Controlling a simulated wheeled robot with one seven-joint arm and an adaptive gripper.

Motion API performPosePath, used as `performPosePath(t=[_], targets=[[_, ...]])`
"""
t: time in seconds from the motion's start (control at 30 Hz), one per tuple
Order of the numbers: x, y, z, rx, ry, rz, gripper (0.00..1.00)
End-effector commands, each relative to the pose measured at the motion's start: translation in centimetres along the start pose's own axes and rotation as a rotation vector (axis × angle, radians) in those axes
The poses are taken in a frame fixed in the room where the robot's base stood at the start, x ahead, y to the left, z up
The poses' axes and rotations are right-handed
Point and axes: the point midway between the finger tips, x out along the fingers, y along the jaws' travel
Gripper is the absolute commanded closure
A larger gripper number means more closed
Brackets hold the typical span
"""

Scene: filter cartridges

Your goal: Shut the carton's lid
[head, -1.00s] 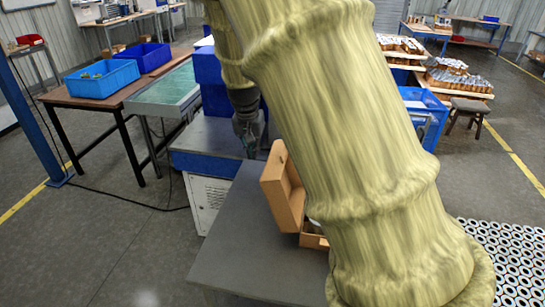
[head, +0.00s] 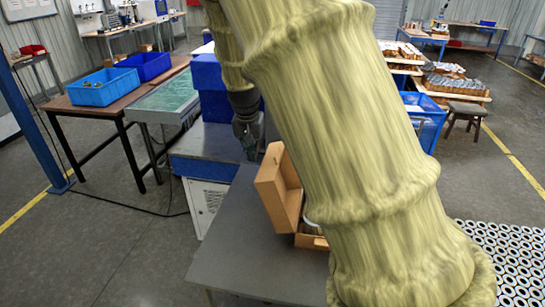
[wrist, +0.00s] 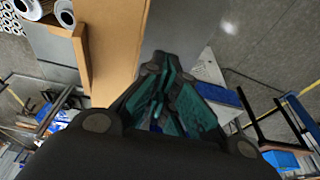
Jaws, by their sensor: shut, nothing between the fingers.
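The brown carton (head: 311,241) stands on the grey table, partly hidden behind my arm. Its lid (head: 272,198) is open and stands up steeply on the carton's left side. In the wrist view the lid (wrist: 112,45) is a broad tan panel just beyond my fingers, with white cartridges (wrist: 64,14) to its left. My gripper (head: 250,154) is shut and empty, pointing down just behind the lid's upper edge in the head view. In the wrist view my gripper (wrist: 160,72) has its fingers together close to the lid; I cannot tell whether they touch it.
The grey table (head: 235,235) is bare left of the carton. A blue and white cabinet (head: 205,165) stands behind it. Many ring-shaped cartridges (head: 510,255) stand at the lower right. My arm hides much of the middle. Open floor lies to the left.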

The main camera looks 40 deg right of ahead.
Motion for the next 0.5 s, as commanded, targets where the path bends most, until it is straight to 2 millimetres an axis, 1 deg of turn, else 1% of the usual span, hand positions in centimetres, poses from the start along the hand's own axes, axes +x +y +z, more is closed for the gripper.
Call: performPosePath(t=[0.5], targets=[[0.45,0.01,0.13,-0.001,-0.001,0.001,1.00]])
